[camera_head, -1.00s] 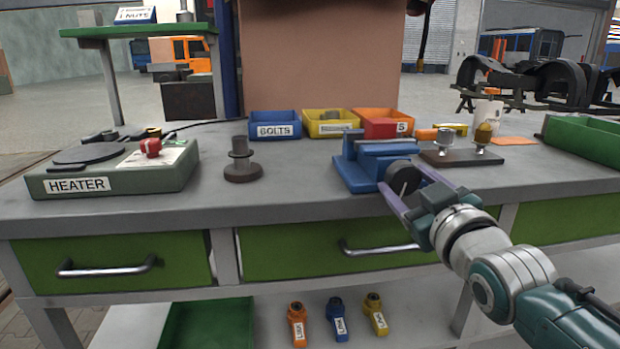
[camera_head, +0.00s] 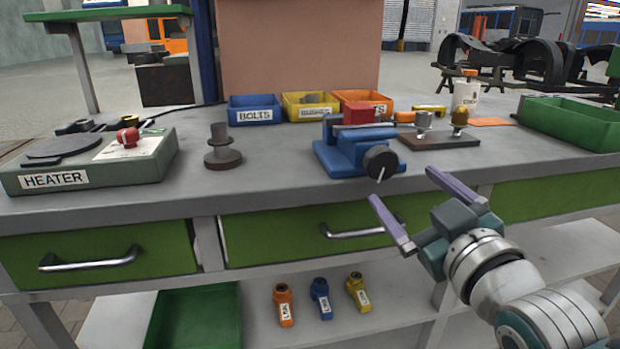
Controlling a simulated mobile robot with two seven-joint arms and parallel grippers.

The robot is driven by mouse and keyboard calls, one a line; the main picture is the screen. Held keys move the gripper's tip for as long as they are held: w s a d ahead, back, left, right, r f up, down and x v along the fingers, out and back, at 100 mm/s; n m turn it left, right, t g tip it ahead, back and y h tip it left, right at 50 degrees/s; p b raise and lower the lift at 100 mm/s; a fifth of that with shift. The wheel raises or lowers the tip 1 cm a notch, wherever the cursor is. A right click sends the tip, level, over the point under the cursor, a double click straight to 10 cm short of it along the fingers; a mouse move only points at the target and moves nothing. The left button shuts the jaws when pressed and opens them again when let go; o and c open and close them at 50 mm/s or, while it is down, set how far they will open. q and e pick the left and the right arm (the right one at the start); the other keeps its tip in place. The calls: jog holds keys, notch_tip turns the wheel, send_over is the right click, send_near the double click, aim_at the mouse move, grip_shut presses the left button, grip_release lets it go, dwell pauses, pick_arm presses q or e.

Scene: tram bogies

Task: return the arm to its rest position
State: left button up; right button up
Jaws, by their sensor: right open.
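My right gripper (camera_head: 402,192) is open and empty. It hangs in front of the workbench's front edge, at lower right, with its two purple fingers spread apart. A blue vise (camera_head: 345,150) with a dark round end and handle stands on the bench, just beyond and to the left of the fingertips. The gripper looks apart from it. My right arm (camera_head: 510,285) comes in from the lower right. My left arm and gripper do not show.
The bench (camera_head: 270,188) carries a heater (camera_head: 95,165), a dark stepped part (camera_head: 222,150), labelled bins (camera_head: 255,110), a small dark fixture board (camera_head: 440,141) and a green tray (camera_head: 570,122). Drawer handles (camera_head: 355,230) stick out in front. Three small tools (camera_head: 320,298) lie on the lower shelf.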

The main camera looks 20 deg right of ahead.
jog(key=shift+v, duration=1.2)
